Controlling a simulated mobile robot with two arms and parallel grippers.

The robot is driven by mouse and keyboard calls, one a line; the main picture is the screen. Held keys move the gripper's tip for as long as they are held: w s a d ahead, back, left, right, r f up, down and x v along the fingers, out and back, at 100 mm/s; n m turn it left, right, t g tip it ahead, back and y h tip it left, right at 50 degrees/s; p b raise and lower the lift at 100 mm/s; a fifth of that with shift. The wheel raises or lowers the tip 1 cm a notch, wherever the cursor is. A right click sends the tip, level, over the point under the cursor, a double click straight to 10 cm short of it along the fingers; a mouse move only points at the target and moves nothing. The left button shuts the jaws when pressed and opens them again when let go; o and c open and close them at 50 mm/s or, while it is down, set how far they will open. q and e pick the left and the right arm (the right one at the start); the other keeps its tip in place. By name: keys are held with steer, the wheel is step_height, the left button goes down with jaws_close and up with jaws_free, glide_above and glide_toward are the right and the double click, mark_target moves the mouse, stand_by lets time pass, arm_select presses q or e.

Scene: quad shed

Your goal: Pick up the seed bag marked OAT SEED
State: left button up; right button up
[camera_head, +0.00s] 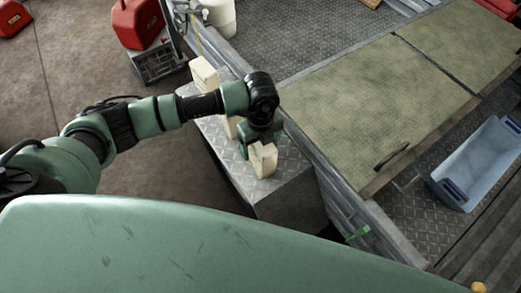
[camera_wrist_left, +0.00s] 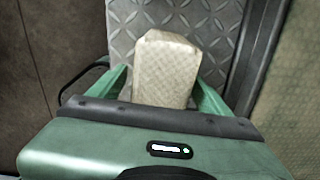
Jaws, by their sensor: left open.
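A pale, upright seed bag (camera_head: 263,161) stands near the front end of a grey tread-plate box top (camera_head: 240,178). My left gripper (camera_head: 258,148) is over it, pointing down, with its jaws open. In the left wrist view the bag (camera_wrist_left: 167,62) stands between the two green fingers (camera_wrist_left: 165,90), with a narrow gap visible at its sides. Two similar pale bags stand farther back on the box: one (camera_head: 204,74) at the far end and one (camera_head: 231,127) partly hidden behind my left arm. No marking can be read on any bag. My right gripper is not in view.
A ribbed grey trailer side (camera_head: 335,195) runs close along the right of the box. Beyond it lie greenish boards (camera_head: 375,95) and a blue crate (camera_head: 478,165). Red cans (camera_head: 137,22) and a white bucket (camera_head: 220,15) stand at the back. The floor left of the box is clear.

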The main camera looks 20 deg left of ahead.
arm_select(q)
steer(key=shift+f, duration=0.15)
jaws_close()
steer(key=shift+w, duration=0.1)
